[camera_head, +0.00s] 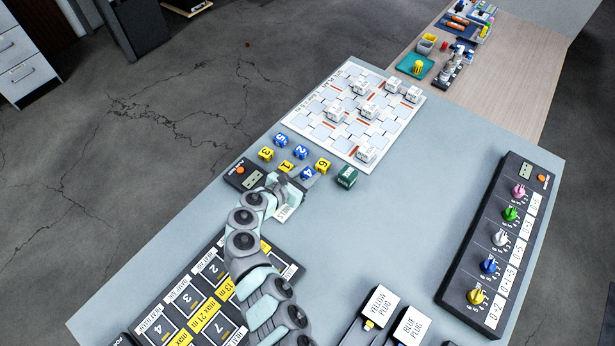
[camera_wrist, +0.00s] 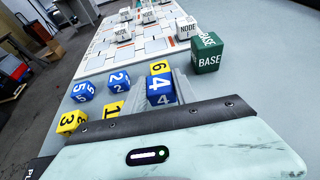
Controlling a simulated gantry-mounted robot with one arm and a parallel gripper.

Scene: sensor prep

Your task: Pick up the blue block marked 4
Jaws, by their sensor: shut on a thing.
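The blue block marked 4 (camera_wrist: 161,88) sits between the fingers of my gripper (camera_wrist: 163,84) in the wrist view. In the head view the blue block marked 4 (camera_head: 308,173) shows at the tip of my gripper (camera_head: 304,178), low at the table. My gripper is shut on it. Whether the block is clear of the table cannot be told. The yellow block marked 6 (camera_wrist: 159,67) is right behind it, and I cannot tell whether they touch.
Blue blocks 2 (camera_wrist: 118,81) and 5 (camera_wrist: 83,91) and yellow blocks 1 (camera_wrist: 113,109) and 3 (camera_wrist: 71,122) stand to the left. A green BASE block (camera_wrist: 208,53) is to the right. Beyond lies a white board (camera_head: 384,140) with several NODE cubes.

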